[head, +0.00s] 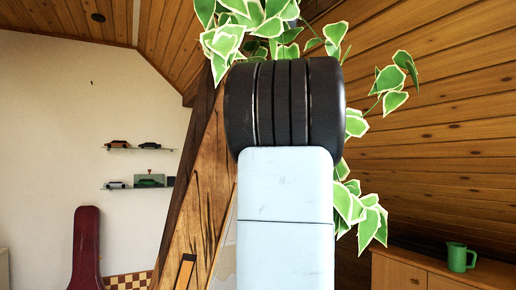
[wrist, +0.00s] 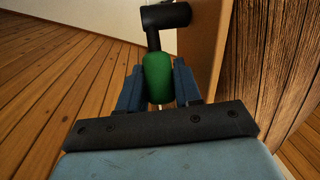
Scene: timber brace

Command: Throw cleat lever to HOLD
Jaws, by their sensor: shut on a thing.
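The cleat lever shows in the wrist view as a green grip (wrist: 157,72) on a black crank with a black round hub (wrist: 166,15). My gripper (wrist: 158,84) has a blue finger on each side of the green grip and is shut on it. The hub lies beyond the grip, near the top of the picture, beside a timber face. No HOLD mark can be read. In the head view my own arm fills the middle and hides the gripper and lever.
A slanted timber brace (head: 202,170) stands left of my arm in the head view, with a dark fitting (head: 186,270) low on it. A leafy plant (head: 375,215) hangs behind my arm. A green mug (head: 457,257) stands on a wooden cabinet (head: 400,274) at right.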

